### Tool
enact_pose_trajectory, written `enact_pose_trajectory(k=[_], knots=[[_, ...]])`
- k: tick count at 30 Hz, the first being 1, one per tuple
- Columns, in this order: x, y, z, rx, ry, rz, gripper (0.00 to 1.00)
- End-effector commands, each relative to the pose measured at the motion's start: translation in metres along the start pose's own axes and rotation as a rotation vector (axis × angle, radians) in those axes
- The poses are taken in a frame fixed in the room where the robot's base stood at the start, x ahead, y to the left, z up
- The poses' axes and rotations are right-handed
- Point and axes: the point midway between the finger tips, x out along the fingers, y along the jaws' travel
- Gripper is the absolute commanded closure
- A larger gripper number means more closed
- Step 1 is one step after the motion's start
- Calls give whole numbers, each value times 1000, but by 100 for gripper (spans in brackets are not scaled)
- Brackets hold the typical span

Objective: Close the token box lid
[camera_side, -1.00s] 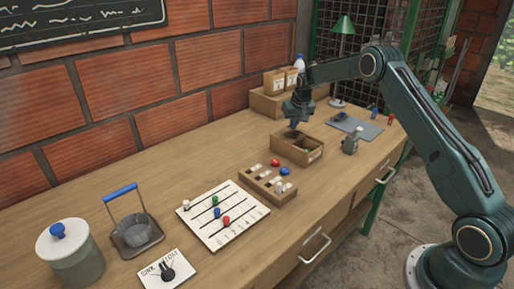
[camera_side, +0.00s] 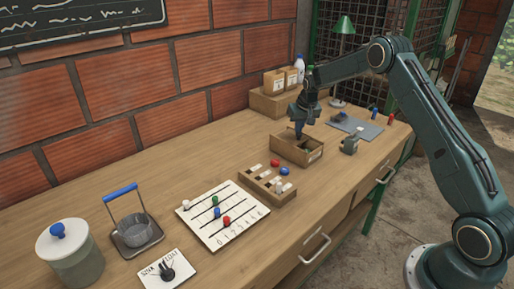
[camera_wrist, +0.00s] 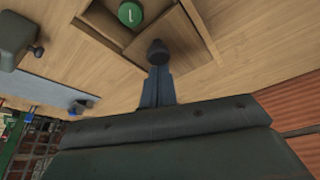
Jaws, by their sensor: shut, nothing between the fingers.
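The token box (camera_side: 312,158) is a low wooden box on the bench, with part of its top open. A green token (camera_wrist: 130,13) shows inside it in the wrist view. A flat wooden panel (camera_wrist: 178,38) lies beside that opening; it may be the lid, but I cannot tell for sure. My gripper (camera_side: 299,135) is shut and points down at the far side of the box. In the wrist view its fingers (camera_wrist: 158,88) end at a dark rounded piece (camera_wrist: 158,50) over the panel. I cannot tell whether they touch it.
A slotted wooden rack (camera_side: 268,184) with red, blue and white pieces stands left of the box. A white slider board (camera_side: 222,215) lies farther left. Small cartons (camera_side: 274,82) stand behind.

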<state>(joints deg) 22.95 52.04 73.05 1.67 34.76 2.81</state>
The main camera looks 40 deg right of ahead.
Motion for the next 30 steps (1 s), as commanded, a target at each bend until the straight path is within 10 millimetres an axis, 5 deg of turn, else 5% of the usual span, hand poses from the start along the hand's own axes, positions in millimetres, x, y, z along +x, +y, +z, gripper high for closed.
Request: enact_pose_trajectory(k=[16,30], knots=[[-17,26,47,1,-1,1,100],[-19,28,54,1,-5,0,100]])
